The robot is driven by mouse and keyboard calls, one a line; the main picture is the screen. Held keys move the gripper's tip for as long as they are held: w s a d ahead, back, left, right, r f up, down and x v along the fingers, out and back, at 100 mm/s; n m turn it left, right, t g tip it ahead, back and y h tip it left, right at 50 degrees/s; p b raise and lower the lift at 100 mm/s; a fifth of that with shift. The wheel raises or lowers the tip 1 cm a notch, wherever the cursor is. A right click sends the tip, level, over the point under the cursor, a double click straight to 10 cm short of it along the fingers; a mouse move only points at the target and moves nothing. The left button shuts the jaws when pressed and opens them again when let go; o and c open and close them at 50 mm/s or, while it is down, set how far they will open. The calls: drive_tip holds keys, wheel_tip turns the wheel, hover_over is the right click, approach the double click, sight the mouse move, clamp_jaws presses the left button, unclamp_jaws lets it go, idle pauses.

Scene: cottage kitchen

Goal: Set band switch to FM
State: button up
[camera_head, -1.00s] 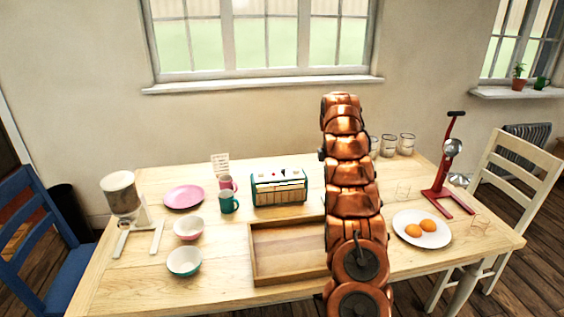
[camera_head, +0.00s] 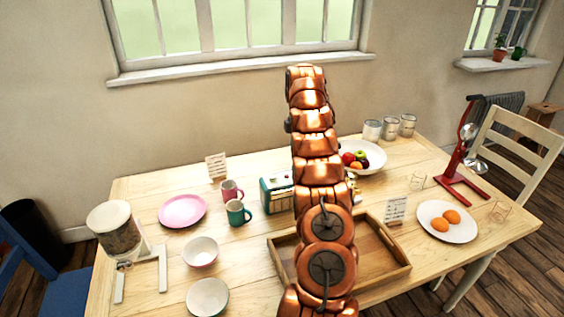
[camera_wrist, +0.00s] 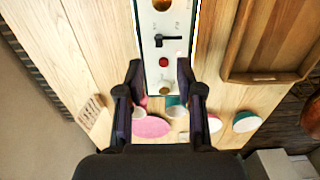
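The radio (camera_head: 270,197), teal and cream, stands on the table behind the wooden tray, its right part hidden by my arm in the head view. In the wrist view I look down on the radio's pale top panel (camera_wrist: 151,75). It bears a black lever switch (camera_wrist: 172,41), a red button (camera_wrist: 163,62) and a brass-coloured knob (camera_wrist: 165,88). Small labels by the lever are too blurred to read. My gripper (camera_wrist: 159,70) is open and empty, its fingers apart on either side of the panel in the picture, with the lever beyond the tips.
The wooden tray (camera_head: 388,240) lies in front of the radio. Two mugs, pink (camera_head: 230,190) and teal (camera_head: 238,212), stand close on its left.

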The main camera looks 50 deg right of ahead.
drive_tip(key=shift+w+f, duration=0.1)
drive_tip(key=shift+w, duration=0.05)
drive_tip(key=shift+d+f, duration=0.1)
drive_tip(key=shift+f, duration=1.05)
drive_tip(key=shift+f+p, duration=0.5)
drive_tip(key=shift+f, duration=2.1)
drive_tip(key=shift+c, duration=0.2)
clamp_jaws()
